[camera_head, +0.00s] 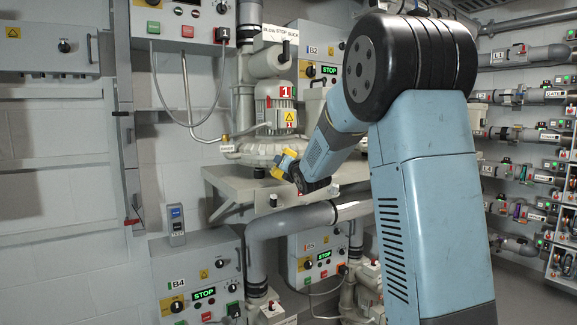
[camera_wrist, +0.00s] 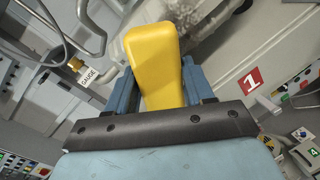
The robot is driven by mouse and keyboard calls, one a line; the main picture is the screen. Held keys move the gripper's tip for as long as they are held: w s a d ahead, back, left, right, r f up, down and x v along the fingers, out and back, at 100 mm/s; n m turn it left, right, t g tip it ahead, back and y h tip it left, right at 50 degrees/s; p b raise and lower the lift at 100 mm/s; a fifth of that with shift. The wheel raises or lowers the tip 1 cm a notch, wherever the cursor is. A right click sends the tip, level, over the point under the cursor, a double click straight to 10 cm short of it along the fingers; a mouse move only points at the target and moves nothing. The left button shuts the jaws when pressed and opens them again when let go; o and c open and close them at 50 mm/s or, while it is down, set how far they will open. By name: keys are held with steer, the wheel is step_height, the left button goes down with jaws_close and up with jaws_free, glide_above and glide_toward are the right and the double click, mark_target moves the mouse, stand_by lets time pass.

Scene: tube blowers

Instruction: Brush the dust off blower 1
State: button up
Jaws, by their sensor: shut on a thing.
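Blower 1 (camera_head: 274,104) stands on a grey shelf left of my arm, a pale cast machine with a red "1" label. My gripper (camera_head: 288,165) is at the front right of the blower's round base. It is shut on a yellow-handled tool (camera_wrist: 153,55), whose handle rises between the blue fingers in the wrist view. The tool's bristles are hidden, and I cannot tell whether it touches the blower. Mottled grey marks show on the pale casing beyond the handle; I cannot tell clearly whether they are dust.
A small pipe with a "GAUGE" tag (camera_wrist: 88,77) is left of the handle. The shelf (camera_head: 245,188) has a thick grey pipe (camera_head: 290,222) below it. Control boxes B4 (camera_head: 197,280) and B2 (camera_head: 318,60) stand nearby.

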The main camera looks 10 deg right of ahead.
steer(key=shift+w, duration=0.6)
steer(key=shift+w+d, duration=0.15)
steer(key=shift+d, duration=1.95)
steer(key=shift+w+d+r, duration=0.1)
steer(key=shift+w+d, duration=0.1)
steer(key=shift+d, duration=0.85)
steer(key=shift+w+d, duration=0.15)
steer(key=shift+d, duration=0.9)
steer(key=shift+s+a+r, duration=0.1)
steer(key=shift+r, duration=0.55)
steer(key=shift+s+a, duration=0.2)
steer(key=shift+a, duration=1.9)
steer(key=shift+s+a, duration=0.2)
steer(key=shift+a, duration=1.9)
steer(key=shift+w+r, duration=0.1)
steer(key=shift+r, duration=0.65)
steer(key=shift+w+d, duration=0.2)
steer(key=shift+d, duration=1.25)
steer(key=shift+w+d, duration=0.15)
steer(key=shift+d, duration=1.25)
steer(key=shift+w+d, duration=0.2)
steer(key=shift+d, duration=1.25)
